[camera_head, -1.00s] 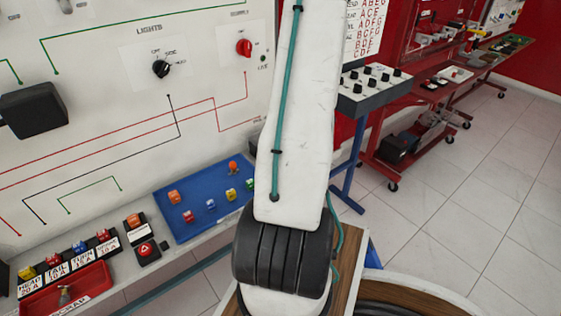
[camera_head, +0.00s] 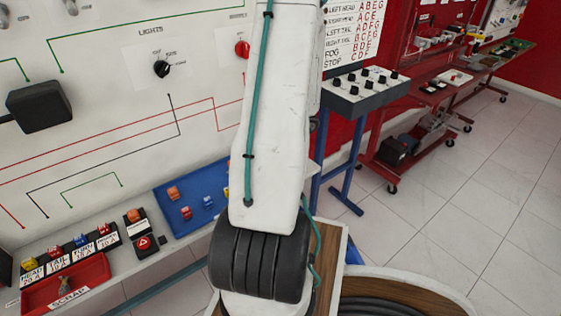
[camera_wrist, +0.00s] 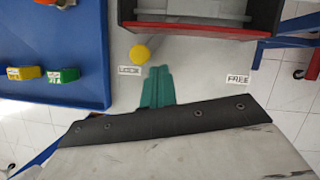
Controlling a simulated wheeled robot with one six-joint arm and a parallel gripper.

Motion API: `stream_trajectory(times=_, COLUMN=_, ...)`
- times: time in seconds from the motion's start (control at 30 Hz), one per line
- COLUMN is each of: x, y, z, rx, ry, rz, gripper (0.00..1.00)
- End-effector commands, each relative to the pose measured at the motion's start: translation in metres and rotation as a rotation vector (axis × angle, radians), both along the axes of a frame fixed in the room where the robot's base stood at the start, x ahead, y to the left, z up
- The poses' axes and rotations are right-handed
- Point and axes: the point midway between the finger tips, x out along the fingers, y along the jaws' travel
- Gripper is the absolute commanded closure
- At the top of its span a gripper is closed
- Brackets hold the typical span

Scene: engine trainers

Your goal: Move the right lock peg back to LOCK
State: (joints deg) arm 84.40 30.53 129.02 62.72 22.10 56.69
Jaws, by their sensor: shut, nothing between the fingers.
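In the wrist view a round yellow peg (camera_wrist: 140,53) stands on a pale grey surface. It is just above a small white label (camera_wrist: 129,71), blurred but seeming to read LOCK. A second label (camera_wrist: 238,79), reading FREE, lies well to the right, with no peg by it. My gripper (camera_wrist: 160,70) shows as teal fingers, shut and empty, a little below and right of the peg and apart from it in the picture. In the head view my arm hides the peg and labels, and my gripper is out of sight.
A blue tray (camera_wrist: 98,98) with yellow and green fuses lies left of the peg. A dark, red-edged box (camera_wrist: 187,30) stands above and right of it. In the head view a grey switch box (camera_head: 352,98) on blue legs stands right of my arm.

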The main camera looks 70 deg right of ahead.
Motion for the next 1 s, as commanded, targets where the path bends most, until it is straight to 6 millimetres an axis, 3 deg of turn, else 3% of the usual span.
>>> stream_trajectory(times=0.47, x=-0.001, y=-0.004, z=0.0, rx=0.0, ry=0.0, rz=-0.001, gripper=1.0)
stream_trajectory(times=0.73, x=-0.031, y=0.014, z=0.0, rx=0.001, ry=0.0, rz=-0.015, gripper=1.0)
stream_trajectory(times=1.0, x=-0.042, y=0.026, z=0.058, rx=-0.006, ry=0.0, rz=0.0, gripper=1.0)
